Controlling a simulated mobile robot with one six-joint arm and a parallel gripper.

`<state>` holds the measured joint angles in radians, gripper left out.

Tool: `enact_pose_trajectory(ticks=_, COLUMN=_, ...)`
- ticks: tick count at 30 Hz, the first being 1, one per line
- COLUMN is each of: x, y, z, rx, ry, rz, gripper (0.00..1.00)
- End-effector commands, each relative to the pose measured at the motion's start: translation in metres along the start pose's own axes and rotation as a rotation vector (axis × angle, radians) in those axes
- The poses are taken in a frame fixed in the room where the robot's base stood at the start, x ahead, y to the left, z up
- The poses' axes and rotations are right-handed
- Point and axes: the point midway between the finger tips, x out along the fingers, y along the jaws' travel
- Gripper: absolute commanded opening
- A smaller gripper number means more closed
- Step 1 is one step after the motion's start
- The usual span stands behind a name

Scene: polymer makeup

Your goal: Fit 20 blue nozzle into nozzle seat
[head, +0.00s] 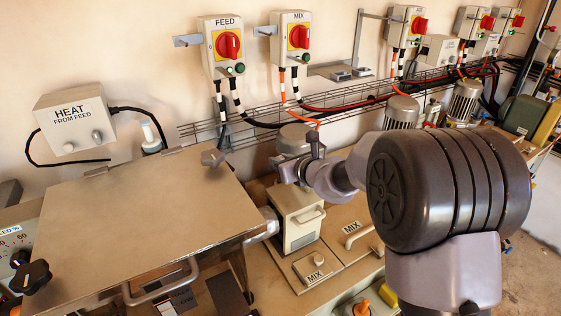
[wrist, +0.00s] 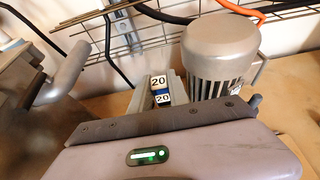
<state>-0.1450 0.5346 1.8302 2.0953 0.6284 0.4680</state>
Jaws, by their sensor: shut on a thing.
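My gripper (head: 305,170) is beside the grey motor behind the beige box in the head view. I cannot tell whether that label belongs to the nozzle seat, nor whether nozzle and seat touch. My gripper is shut on the nozzle.
The grey motor (wrist: 222,60) stands close on the right in the wrist view, and a grey pipe (wrist: 65,75) is on the left. A wire cable tray (head: 260,120) runs along the wall. A large flat metal cover (head: 140,220) lies left of the beige box (head: 297,215).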

Motion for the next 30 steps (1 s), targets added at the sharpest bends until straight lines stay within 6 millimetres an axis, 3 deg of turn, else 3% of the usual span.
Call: enact_pose_trajectory(ticks=30, x=0.007, y=0.000, z=-0.017, rx=0.000, ry=-0.001, rz=0.000, gripper=0.00)
